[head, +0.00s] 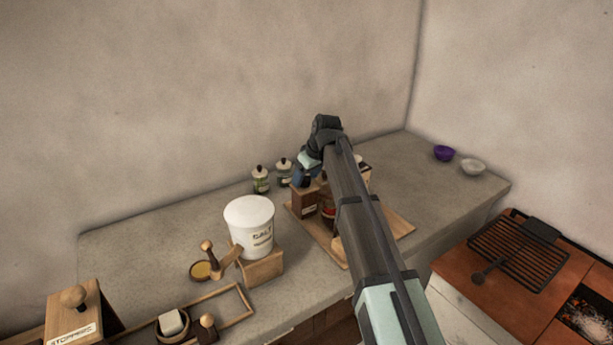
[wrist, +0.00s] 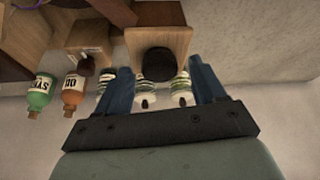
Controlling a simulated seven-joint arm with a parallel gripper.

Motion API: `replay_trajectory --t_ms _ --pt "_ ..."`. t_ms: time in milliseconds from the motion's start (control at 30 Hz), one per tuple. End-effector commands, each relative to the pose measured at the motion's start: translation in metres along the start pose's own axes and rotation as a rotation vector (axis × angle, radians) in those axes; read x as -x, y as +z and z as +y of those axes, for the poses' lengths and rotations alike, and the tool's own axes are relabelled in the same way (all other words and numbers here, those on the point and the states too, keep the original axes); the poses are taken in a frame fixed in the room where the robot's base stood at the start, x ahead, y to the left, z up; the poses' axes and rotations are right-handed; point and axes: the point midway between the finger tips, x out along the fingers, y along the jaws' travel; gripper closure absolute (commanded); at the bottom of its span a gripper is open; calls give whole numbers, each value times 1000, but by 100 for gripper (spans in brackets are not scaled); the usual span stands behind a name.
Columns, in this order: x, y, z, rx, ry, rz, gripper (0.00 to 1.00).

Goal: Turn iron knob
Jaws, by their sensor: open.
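In the wrist view a dark, rounded knob (wrist: 158,64), which looks like the iron knob, stands out from a wooden box (wrist: 155,14). My gripper (wrist: 161,70) is open, with one blue finger on each side of the knob; I cannot tell whether either touches it. In the head view my gripper (head: 306,172) is above the wooden box (head: 304,203) at the back of the counter. My arm hides much of that area, and the knob cannot be made out there.
Two small labelled jars (head: 272,177) stand left of my gripper. A white salt tub (head: 249,226) stands on a wooden block nearer the front. Purple (head: 444,153) and pale (head: 473,166) bowls are at the right. Green (wrist: 41,92) and orange (wrist: 73,91) bottles are beside my gripper.

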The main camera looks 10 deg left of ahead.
Motion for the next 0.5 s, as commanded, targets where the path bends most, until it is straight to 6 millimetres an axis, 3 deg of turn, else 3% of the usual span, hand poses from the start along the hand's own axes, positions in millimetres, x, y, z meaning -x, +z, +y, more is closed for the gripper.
replay_trajectory --t_ms 267,500 --pt "-1 0 0 0 0 0 31" --pt "-1 0 0 0 0 0 54"
